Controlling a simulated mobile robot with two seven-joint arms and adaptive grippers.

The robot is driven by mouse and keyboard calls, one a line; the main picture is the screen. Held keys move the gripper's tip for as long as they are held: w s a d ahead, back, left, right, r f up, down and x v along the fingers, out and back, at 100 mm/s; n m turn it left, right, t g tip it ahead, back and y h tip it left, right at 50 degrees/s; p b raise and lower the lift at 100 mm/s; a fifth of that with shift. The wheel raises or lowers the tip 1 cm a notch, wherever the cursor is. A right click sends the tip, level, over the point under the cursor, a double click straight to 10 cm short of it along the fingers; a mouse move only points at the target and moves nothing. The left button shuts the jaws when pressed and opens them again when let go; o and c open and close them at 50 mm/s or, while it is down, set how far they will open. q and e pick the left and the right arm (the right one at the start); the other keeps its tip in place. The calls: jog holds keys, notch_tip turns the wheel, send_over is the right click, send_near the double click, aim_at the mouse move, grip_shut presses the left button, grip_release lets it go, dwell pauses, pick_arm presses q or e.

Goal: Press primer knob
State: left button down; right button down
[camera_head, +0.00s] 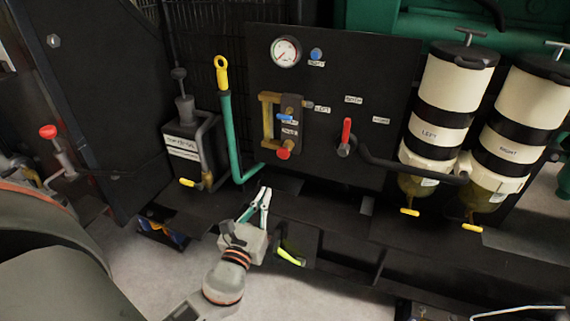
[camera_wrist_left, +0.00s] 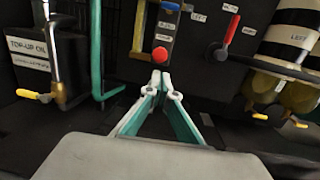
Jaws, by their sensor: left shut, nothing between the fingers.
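The red knob (camera_head: 284,153), which I take as the primer knob, sits low on the black panel (camera_head: 330,90). It is under a brass-coloured frame (camera_head: 267,118) and a blue lever (camera_head: 285,117). A small label above it is too small to read surely. In the left wrist view the red knob (camera_wrist_left: 160,54) is just beyond my fingertips. My left gripper (camera_head: 265,191) is shut and empty, below and a little left of the knob in the head view, apart from it. It also shows in the left wrist view (camera_wrist_left: 161,76). My right gripper is not in view.
A red-handled lever (camera_head: 346,132) is right of the knob. A teal pipe with a yellow handle (camera_head: 222,75) rises at the left. Two cream filter canisters (camera_head: 452,95) (camera_head: 525,110) stand at the right. A top-up oil box (camera_head: 185,145) is further left. A gauge (camera_head: 286,51) is above.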

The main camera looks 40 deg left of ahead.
pick_arm(q)
jog(key=shift+w, duration=0.1)
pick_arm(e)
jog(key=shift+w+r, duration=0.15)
pick_arm(q)
send_near(282, 155)
jog(key=x, duration=0.6)
jog(key=shift+w, duration=0.25)
jog(key=shift+w+a+r, duration=0.1)
jog(key=shift+w, duration=0.05)
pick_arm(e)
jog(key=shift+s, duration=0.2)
